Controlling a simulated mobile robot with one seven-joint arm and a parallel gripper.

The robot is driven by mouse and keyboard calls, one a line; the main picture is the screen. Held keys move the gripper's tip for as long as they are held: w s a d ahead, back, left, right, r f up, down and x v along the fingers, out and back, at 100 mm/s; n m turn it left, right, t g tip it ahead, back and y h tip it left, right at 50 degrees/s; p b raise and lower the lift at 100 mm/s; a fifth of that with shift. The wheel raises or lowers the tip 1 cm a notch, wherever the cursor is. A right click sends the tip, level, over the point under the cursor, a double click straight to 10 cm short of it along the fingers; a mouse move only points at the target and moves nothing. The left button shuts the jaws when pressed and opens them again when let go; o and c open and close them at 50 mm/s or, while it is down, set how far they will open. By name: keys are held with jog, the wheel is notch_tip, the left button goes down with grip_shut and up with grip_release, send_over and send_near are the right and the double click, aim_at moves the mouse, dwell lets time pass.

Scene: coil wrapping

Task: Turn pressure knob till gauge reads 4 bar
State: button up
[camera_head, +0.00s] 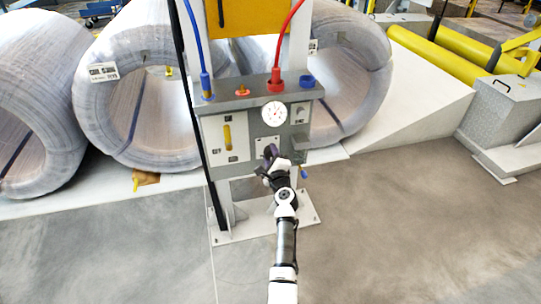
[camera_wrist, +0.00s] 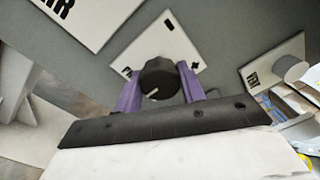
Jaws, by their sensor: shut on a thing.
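The pressure knob (camera_wrist: 159,80) is black and round with a white pointer line, in front of a white plate (camera_wrist: 180,45) with small markings on the grey panel. My gripper (camera_wrist: 160,88) has its purple fingers on both sides of the knob and is shut on it. In the head view my gripper (camera_head: 270,152) reaches the lower middle of the panel and hides the knob. The gauge (camera_head: 274,113) is a round white dial just above, with red marks; its reading is too small to make out.
The grey control panel (camera_head: 245,119) stands on a post with a floor plate. Blue (camera_head: 205,80) and red (camera_head: 276,78) hoses enter its top. A grey round knob (camera_wrist: 290,68) sits right of my fingers. Large wrapped coils (camera_head: 140,85) lie behind. The floor in front is clear.

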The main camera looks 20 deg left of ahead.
jog(key=o, duration=1)
jog(key=shift+c, duration=0.2)
jog(key=p+v, duration=0.1)
jog(key=v, duration=1.3)
